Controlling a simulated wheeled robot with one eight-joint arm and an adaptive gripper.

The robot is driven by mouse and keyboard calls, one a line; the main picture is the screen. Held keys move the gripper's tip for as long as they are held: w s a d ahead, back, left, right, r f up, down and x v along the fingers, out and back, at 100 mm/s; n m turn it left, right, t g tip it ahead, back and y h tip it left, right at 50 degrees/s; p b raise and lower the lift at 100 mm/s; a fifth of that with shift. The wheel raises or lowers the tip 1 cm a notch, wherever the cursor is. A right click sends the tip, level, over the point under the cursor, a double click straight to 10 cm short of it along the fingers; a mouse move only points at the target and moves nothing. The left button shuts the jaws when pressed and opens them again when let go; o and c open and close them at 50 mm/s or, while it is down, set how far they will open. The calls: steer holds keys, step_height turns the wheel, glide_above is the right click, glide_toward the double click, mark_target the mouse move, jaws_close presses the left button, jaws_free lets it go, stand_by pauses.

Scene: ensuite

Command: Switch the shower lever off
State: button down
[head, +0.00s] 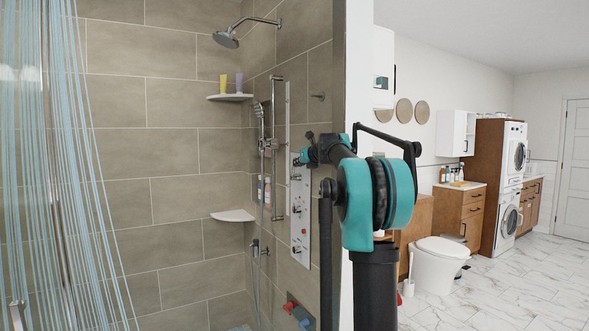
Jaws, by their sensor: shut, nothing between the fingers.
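A pale shower panel (301,235) with several small dark knobs or levers is on the tiled side wall. One lever (297,209) shows at its middle and another (298,250) lower down. I cannot tell which one is the shower lever, or its setting.
A shower head (226,39) hangs above, and a hand shower (260,110) is on a rail. Corner shelves (232,216) project at left. A striped curtain (45,150) hangs far left. A toilet (436,262) and open marble floor (520,285) lie at right.

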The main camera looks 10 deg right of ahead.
mark_target(294, 159)
steer(key=shift+w+a+r, duration=0.25)
steer(key=shift+w+r, duration=0.3)
steer(key=shift+w, duration=0.15)
steer(key=shift+w+a+r, duration=0.2)
steer(key=shift+w+r, duration=0.3)
steer(key=shift+w, duration=0.2)
steer(key=shift+w+a+f, duration=0.1)
steer(key=shift+w+a, duration=0.1)
steer(key=shift+w, duration=0.1)
steer(key=shift+s, duration=0.1)
